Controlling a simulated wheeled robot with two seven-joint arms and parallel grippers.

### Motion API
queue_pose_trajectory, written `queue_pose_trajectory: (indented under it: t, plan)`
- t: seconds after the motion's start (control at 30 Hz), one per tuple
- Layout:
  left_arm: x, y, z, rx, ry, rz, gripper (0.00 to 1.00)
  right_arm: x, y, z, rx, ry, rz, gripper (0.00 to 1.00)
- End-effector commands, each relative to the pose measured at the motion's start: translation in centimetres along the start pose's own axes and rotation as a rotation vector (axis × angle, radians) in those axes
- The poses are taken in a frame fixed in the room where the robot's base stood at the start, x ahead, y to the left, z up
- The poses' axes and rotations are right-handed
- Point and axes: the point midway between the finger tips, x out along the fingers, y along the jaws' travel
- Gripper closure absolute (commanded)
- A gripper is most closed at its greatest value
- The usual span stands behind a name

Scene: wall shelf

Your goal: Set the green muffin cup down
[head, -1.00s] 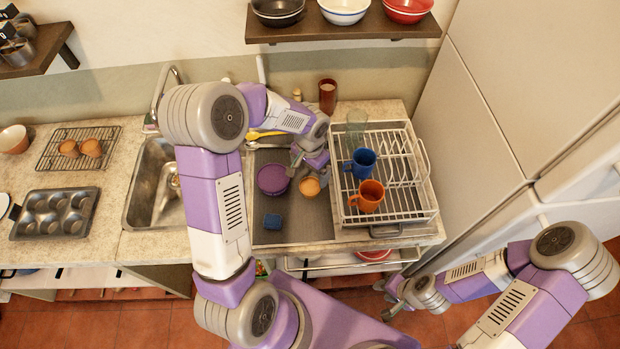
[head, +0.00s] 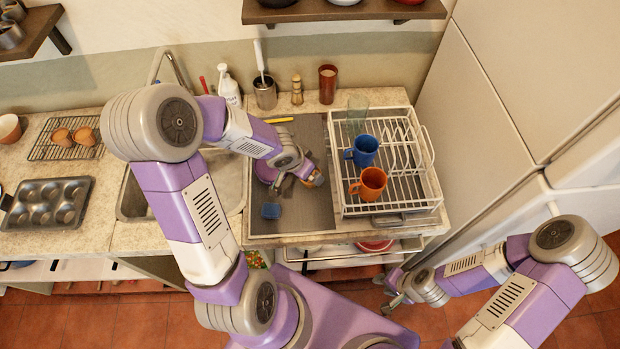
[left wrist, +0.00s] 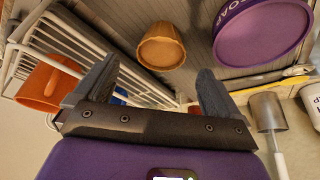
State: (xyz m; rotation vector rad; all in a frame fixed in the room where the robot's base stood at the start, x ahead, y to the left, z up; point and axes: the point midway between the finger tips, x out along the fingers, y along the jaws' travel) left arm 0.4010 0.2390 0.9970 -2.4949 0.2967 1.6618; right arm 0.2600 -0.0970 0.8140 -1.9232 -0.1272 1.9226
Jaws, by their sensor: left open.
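No green muffin cup can be made out in either view. A small orange-tan cup (left wrist: 162,47) stands on the grey mat (left wrist: 195,25), just beyond my left fingertips in the left wrist view. In the head view my left gripper (head: 290,187) is low over the mat and mostly covers that cup. My left gripper (left wrist: 152,85) is open, with nothing between its fingers. My right gripper (head: 392,291) hangs in front of the counter, away from the objects, and its fingers look apart and empty.
A purple soap bowl (left wrist: 262,35) stands beside the cup. The white dish rack (head: 410,196) to the right holds a blue mug (head: 364,151), an orange mug (head: 371,184) and a greenish glass (head: 357,112).

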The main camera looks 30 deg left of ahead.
Motion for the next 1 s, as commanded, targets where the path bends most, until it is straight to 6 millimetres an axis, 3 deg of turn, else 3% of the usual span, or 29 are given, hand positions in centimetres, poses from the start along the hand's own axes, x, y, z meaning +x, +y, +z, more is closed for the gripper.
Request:
queue_pose_trajectory:
  t: [0.43, 0.77, 1.0]
  plan:
    - [6.1, -0.1, 0.1, 0.001, -0.003, 0.0, 0.03, 3.2, 1.2, -0.1, 0.0, 0.0, 0.0, 0.61]
    - [6.7, -0.1, -0.1, 0.0, -0.002, -0.002, 0.03, 3.4, 1.2, -0.2, 0.0, 0.0, 0.0, 0.61]
    - [6.6, -0.1, -0.1, 0.0, -0.002, -0.002, 0.36, 3.4, 1.2, -0.2, 0.0, 0.0, 0.0, 0.61]
